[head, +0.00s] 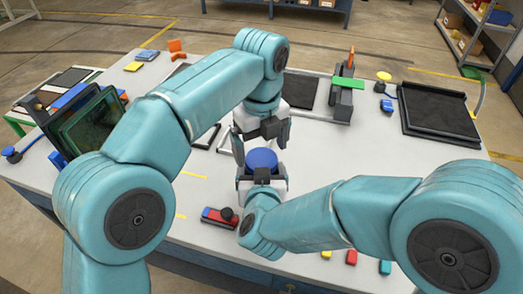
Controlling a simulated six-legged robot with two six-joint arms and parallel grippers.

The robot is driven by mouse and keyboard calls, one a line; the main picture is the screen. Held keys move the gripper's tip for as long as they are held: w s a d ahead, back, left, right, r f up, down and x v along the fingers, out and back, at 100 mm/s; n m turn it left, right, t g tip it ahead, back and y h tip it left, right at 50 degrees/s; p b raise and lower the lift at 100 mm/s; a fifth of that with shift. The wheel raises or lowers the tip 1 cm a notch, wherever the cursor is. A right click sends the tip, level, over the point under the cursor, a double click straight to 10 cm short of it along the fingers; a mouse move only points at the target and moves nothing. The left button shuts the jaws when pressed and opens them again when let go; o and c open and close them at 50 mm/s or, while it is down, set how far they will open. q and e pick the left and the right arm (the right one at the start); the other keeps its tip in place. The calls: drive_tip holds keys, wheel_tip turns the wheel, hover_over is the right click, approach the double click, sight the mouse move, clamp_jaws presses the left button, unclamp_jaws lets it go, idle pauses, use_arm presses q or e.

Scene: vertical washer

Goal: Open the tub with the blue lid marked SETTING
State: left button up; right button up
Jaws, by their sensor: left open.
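The blue lid (262,159) shows as a round cap near the middle of the table in the head view. The tub below it is mostly hidden by my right gripper, and I cannot read any marking on the lid. My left gripper (261,147) points down from above, open, with its fingers apart over the far side of the lid. I cannot tell whether they touch it. My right gripper (262,180) reaches in from the near side, low at the tub. Its grip on the tub is not clear from here.
A red and dark device (218,216) lies just left of my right wrist. A dark-framed screen (92,122) stands at the left. A black tray (437,112) lies at the back right, and a grey stand with a green bar (347,83) is behind. The white table right of centre is fairly clear.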

use_arm(q)
drive_tip(key=shift+f, duration=1.2)
drive_tip(key=c, duration=1.1)
drive_tip(key=o, duration=1.2)
drive_tip(key=shift+r, duration=0.1)
drive_tip(key=shift+r, duration=2.2)
